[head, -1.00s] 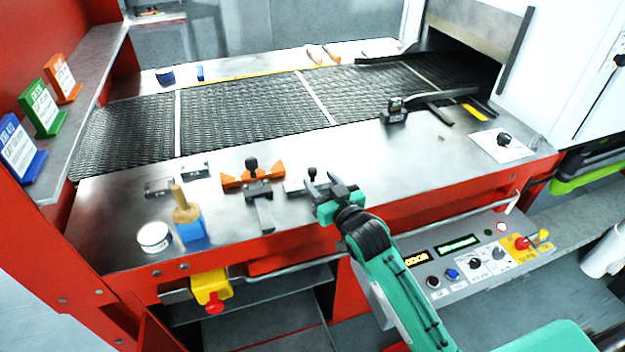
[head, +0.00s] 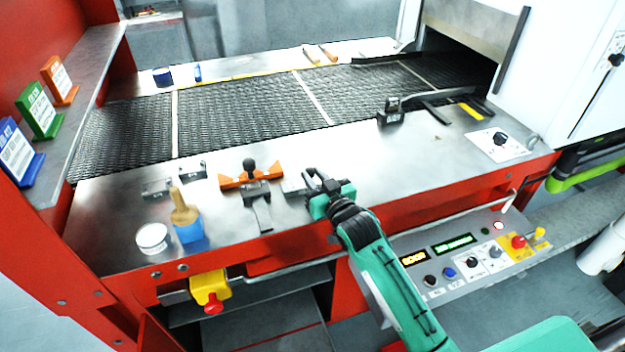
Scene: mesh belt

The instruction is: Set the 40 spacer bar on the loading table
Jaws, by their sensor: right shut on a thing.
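My right gripper (head: 315,179) is over the front half of the steel loading table (head: 350,150). It is shut on the dark knob of a flat grey metal piece (head: 292,187), which is at or just above the table top. The fingers partly hide the piece, and I cannot read a number on it. A dark block with a handle and a pale label (head: 391,117) stands farther right, near the belt; its label is too small to read. My left gripper is not in view.
Left of the gripper are an orange clamp-like piece (head: 238,181), small grey blocks (head: 157,188), a brush in a blue cup (head: 188,230) and a white tin (head: 153,238). The mesh belt (head: 240,115) runs behind. Bare table lies right of the gripper.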

